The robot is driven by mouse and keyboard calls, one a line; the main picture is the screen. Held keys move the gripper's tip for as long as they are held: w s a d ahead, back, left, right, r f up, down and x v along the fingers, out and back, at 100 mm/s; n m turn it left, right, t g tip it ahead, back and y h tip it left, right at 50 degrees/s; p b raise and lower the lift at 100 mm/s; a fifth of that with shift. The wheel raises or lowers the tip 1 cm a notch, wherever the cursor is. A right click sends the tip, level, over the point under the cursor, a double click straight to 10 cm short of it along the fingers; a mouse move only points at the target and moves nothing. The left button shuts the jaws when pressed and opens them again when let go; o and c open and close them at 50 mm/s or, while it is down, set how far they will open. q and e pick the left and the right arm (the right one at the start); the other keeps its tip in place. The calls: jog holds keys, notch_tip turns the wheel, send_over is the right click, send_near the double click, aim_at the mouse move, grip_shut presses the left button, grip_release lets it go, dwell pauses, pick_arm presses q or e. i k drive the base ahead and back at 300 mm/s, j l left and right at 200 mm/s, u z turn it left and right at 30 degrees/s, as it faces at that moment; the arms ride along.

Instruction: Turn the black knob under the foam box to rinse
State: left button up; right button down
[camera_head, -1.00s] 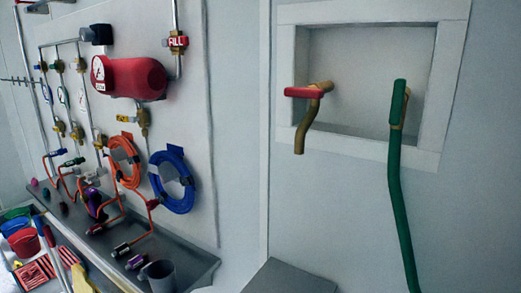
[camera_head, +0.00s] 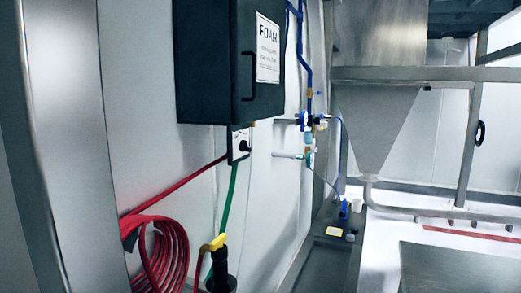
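The foam box (camera_head: 225,70) is a black wall box at the upper middle of the head view, with a white label reading FOAM. Under it a small white plate (camera_head: 236,139) carries a small black knob (camera_head: 243,146). The knob is small and its setting cannot be read. A red hose and a green hose run from below the plate. Neither of my grippers shows in the head view.
A coiled red hose (camera_head: 165,255) hangs at lower left, beside a yellow and black nozzle (camera_head: 216,262). A grey pillar (camera_head: 70,150) stands at the left. A steel hopper (camera_head: 375,120) and frame fill the right. Blue piping with valves (camera_head: 308,125) runs on the wall.

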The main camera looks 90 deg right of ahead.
aim_at(243, 145)
jog(key=z, duration=2.65)
jog(key=i+l+u, duration=0.1)
jog(key=i+l, duration=0.2)
jog(key=i, duration=0.05)
